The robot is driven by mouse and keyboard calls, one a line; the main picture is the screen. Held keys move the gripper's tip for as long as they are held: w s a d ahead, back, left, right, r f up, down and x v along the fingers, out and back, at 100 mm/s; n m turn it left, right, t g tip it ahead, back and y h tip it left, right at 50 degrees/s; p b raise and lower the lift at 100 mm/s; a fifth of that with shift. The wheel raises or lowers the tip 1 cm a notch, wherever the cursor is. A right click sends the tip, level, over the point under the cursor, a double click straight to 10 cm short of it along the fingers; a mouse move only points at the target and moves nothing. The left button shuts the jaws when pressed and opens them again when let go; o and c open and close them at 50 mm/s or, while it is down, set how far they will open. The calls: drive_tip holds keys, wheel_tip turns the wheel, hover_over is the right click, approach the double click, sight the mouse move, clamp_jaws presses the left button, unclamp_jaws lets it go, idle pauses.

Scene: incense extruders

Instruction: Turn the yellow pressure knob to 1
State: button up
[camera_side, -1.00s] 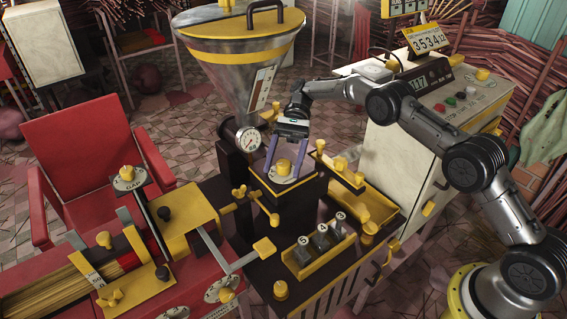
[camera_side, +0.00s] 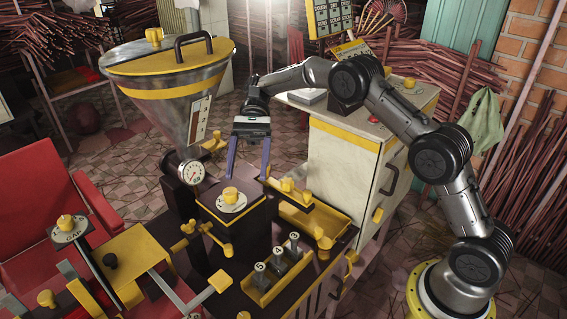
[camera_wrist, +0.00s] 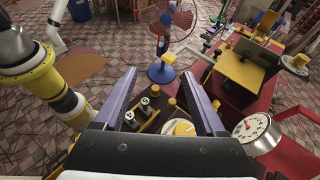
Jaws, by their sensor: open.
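The yellow pressure knob (camera_side: 230,194) sits on a round white dial plate on top of a dark block, below the hopper. In the wrist view the knob (camera_wrist: 183,128) shows low between my fingers, with its pale dial around it; the dial's marks are too small to read. My gripper (camera_side: 248,172) is open and empty. Its two purple fingers point down, with the tips above the knob and somewhat to its right in the side view, apart from it. The fingers (camera_wrist: 158,76) also show spread wide in the wrist view.
A round pressure gauge (camera_side: 191,172) and the metal hopper (camera_side: 178,85) stand left of my gripper. A yellow tray (camera_side: 278,272) with several small numbered weights lies front right of the knob. A cream cabinet (camera_side: 340,165) stands to the right.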

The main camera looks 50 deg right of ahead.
drive_tip(key=s+d+r, duration=0.2)
drive_tip(key=s+r, duration=0.1)
drive_tip(key=s, duration=0.5)
drive_tip(key=shift+r, duration=0.25)
drive_tip(key=shift+s+r, duration=0.1)
drive_tip(key=s+r+n+t+h, duration=0.3)
drive_tip(key=s+r+t+h, duration=0.15)
drive_tip(key=s+r, duration=0.7)
drive_tip(key=s+d+f+n+t+h, duration=0.6)
drive_tip(key=s+d+f+n+t, duration=0.1)
drive_tip(key=s+d+f+t, duration=0.1)
wheel_tip(320, 180, down, 2)
drive_tip(key=shift+d+f+t, duration=0.1)
drive_tip(key=shift+d+t, duration=0.65)
drive_tip(key=shift+d, duration=0.1)
